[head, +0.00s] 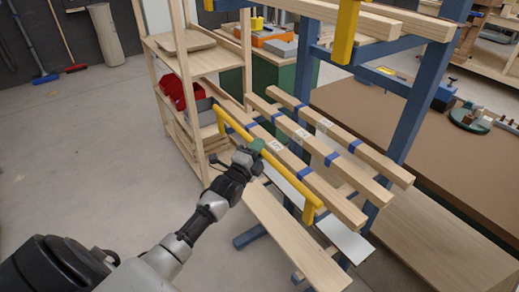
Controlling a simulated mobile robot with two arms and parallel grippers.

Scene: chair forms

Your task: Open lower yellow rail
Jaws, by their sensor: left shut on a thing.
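The lower yellow rail (286,178) is a long yellow bar with bent ends, running diagonally along the near side of several pale wooden bars (313,182). My left gripper (256,150) reaches in from the lower left and is shut on the rail near its middle. The gripper itself covers that part of the rail. The wooden bars rest on the blue frame (407,120) and carry blue bands. Another yellow piece (345,32) shows higher up, at the top of the frame. My right gripper is not in view.
A wooden shelf rack (202,62) with red bins (181,92) stands behind on the left. A wooden plank (290,235) lies below the rail. A brown-topped bench (440,150) stands on the right. The floor at the left is mostly clear, with a broom (75,68) at the wall.

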